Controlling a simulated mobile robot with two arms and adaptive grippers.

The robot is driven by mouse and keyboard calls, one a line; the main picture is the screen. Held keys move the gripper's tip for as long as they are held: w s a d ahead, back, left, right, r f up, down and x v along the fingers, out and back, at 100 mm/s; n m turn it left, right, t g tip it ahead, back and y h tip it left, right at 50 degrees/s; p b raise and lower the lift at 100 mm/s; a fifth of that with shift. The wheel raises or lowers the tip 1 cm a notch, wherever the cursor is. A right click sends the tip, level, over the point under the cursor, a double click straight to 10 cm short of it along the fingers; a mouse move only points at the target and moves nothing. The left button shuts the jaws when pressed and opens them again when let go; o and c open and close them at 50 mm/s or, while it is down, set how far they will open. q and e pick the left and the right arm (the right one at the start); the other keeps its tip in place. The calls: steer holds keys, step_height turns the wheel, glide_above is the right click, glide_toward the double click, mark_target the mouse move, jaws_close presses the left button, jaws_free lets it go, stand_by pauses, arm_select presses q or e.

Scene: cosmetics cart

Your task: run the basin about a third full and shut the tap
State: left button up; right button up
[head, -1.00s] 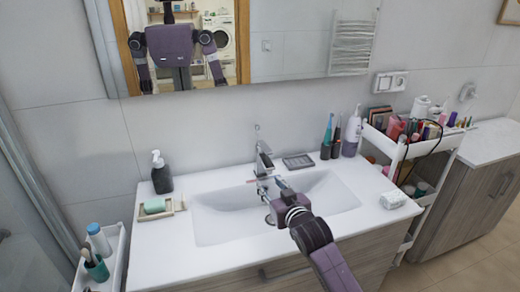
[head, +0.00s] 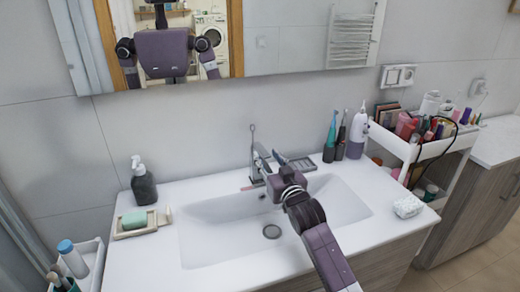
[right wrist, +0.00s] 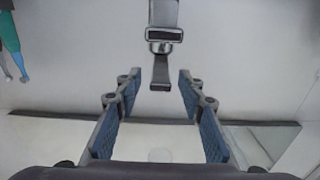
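The white basin (head: 205,225) is set in the counter. Its dark round drain (head: 272,231) is in plain view, and I see no water in the basin and no stream from the tap. The chrome tap (head: 257,165) stands at the basin's back edge. My right gripper (head: 269,163) is at the tap's upper front and partly covers it. In the right wrist view, the right gripper (right wrist: 158,84) is open, its two blue-padded fingers apart. The tap's lever (right wrist: 160,72) shows between and just beyond the fingertips; contact cannot be told. My left gripper is not in view.
A soap dispenser (head: 143,182) and a green soap on a dish (head: 135,220) stand at the left. Electric toothbrushes (head: 330,140) and a dark tray (head: 300,164) are behind the basin. A white packet (head: 408,207) lies at the right, beside a loaded cart (head: 410,155).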

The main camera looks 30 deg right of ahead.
mark_target(262, 149)
steer(key=shift+p+x, duration=0.6)
steer(key=shift+x, duration=2.85)
steer(key=shift+r, duration=0.15)
steer(key=shift+c, duration=0.3)
jaws_close()
